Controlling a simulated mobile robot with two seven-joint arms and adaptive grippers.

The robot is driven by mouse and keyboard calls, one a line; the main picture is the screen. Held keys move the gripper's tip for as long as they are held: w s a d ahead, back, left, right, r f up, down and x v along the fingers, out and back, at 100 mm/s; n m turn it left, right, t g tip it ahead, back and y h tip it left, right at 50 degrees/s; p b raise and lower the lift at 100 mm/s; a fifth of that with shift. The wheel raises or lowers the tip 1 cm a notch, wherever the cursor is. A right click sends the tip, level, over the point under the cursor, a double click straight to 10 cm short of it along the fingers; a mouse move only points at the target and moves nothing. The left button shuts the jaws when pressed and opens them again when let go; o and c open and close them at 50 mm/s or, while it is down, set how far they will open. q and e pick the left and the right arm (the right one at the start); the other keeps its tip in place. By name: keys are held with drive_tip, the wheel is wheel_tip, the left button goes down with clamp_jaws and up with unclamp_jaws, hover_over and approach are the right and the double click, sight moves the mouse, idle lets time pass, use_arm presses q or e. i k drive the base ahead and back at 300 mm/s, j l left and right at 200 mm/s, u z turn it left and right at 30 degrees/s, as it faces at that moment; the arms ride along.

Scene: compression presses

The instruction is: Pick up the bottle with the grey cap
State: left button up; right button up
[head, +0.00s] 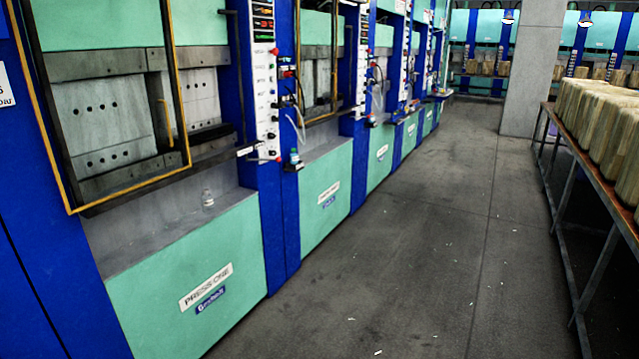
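A small clear bottle (207,198) stands upright on the grey ledge of the nearest press; its cap looks pale, but the exact colour is too small to tell. A second small bottle (294,158), bluish with a pale top, stands on a small dark bracket on the blue column right of that press. I cannot tell for sure which one has the grey cap. Neither of my grippers is in view, and nothing visible touches the bottles.
The nearest press (185,285), labelled "PRESS ONE", has a yellow-framed guard (55,150) above its ledge. More presses recede along the left. A long table (565,160) with stacked beige blocks (600,115) runs along the right. The dark floor (420,240) between is clear except for small white scraps.

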sight(206, 198)
drive_tip(key=i+z, duration=0.1)
drive_tip(key=i, duration=1.7)
